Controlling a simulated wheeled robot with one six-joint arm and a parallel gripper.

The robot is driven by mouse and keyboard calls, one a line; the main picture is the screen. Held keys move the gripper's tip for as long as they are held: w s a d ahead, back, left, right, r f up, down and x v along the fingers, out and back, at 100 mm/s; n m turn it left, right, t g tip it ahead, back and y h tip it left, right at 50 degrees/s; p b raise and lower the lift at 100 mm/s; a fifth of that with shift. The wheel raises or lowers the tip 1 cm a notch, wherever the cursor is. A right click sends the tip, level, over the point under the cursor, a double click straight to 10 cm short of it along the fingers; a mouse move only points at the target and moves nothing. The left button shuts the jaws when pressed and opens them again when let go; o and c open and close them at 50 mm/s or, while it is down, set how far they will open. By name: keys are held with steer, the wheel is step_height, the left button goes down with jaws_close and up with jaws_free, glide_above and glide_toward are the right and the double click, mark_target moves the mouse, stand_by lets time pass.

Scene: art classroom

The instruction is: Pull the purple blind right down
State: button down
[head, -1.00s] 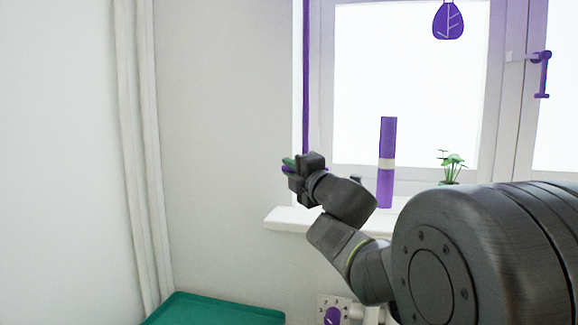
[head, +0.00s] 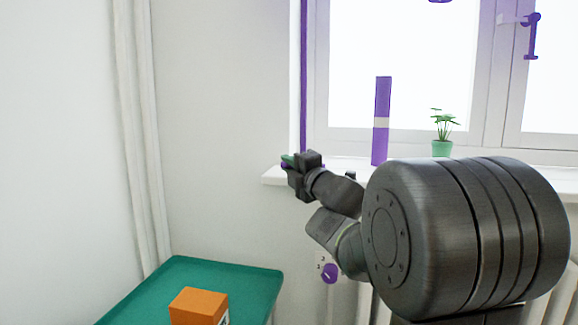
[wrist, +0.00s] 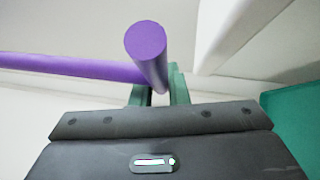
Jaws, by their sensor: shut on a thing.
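A narrow purple vertical strip (head: 304,80), which looks like the blind's cord, runs down the left edge of the window to my gripper (head: 288,162). No spread-out blind cloth shows over the visible panes. In the wrist view, the green fingers of my gripper (wrist: 160,92) are shut on a purple rod-like piece (wrist: 146,42) with a round end. A second purple bar (wrist: 70,67) runs off to the left there; I cannot tell how the two join. My gripper is beside the left end of the windowsill, at about sill height in the head view.
On the white windowsill (head: 278,176) stand a purple tube with a pale band (head: 380,140) and a potted plant (head: 442,146). A green table (head: 190,272) with an orange box (head: 196,304) is below left. A purple dial (head: 330,273) sits below the sill.

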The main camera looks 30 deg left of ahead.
steer(key=c, duration=1.4)
jaws_free()
steer(key=p+v, duration=0.2)
steer(key=v, duration=1.1)
steer(key=shift+s+d, duration=0.2)
steer(key=shift+d, duration=0.15)
steer(key=shift+f+p, duration=0.1)
steer(key=shift+p, duration=0.2)
